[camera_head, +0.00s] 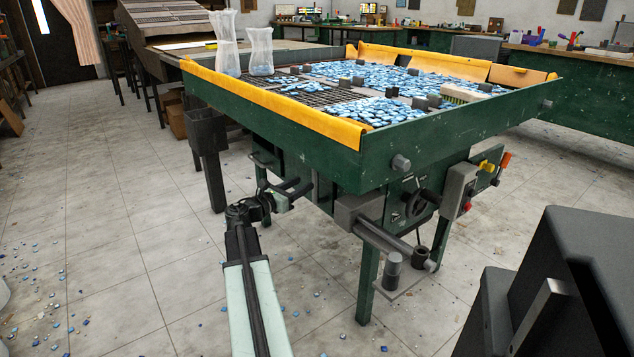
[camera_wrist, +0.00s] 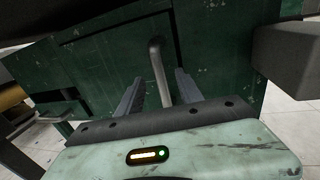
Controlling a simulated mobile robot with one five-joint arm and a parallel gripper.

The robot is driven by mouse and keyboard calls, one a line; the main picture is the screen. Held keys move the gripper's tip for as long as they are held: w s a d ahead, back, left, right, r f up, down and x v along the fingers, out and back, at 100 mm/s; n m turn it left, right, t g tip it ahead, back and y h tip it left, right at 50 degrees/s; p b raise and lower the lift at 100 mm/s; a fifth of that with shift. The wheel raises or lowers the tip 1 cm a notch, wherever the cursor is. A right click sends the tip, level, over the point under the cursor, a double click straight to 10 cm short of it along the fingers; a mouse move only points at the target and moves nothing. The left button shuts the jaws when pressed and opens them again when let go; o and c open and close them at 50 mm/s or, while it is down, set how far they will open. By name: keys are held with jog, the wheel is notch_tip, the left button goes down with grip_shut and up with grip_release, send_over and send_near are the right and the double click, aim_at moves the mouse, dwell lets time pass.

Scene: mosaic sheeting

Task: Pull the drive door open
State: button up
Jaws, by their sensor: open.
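The drive door looks to be the scuffed dark green panel (camera_wrist: 112,62) under the table, filling much of the wrist view. It looks closed. A grey metal bar handle (camera_wrist: 158,75) stands out from the green front. My gripper (camera_wrist: 160,80) is open, with one finger on each side of the handle. I cannot tell whether either finger touches it. In the head view my gripper (camera_head: 290,190) is by the table's near left side, below the green frame. The door and handle are mostly hidden there by the gripper and shadow.
The green table (camera_head: 440,135) carries blue tiles (camera_head: 385,110) and yellow edging (camera_head: 275,105). A grey box (camera_wrist: 290,55) juts out right of the handle. A motor and control box (camera_head: 460,190) stand further right. Tiled floor (camera_head: 130,240) at left is open, with loose chips.

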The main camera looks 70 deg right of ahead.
aim_at(315, 178)
jog(key=x, duration=0.8)
grip_shut()
jog(key=shift+s+a, duration=0.1)
dwell(1.1)
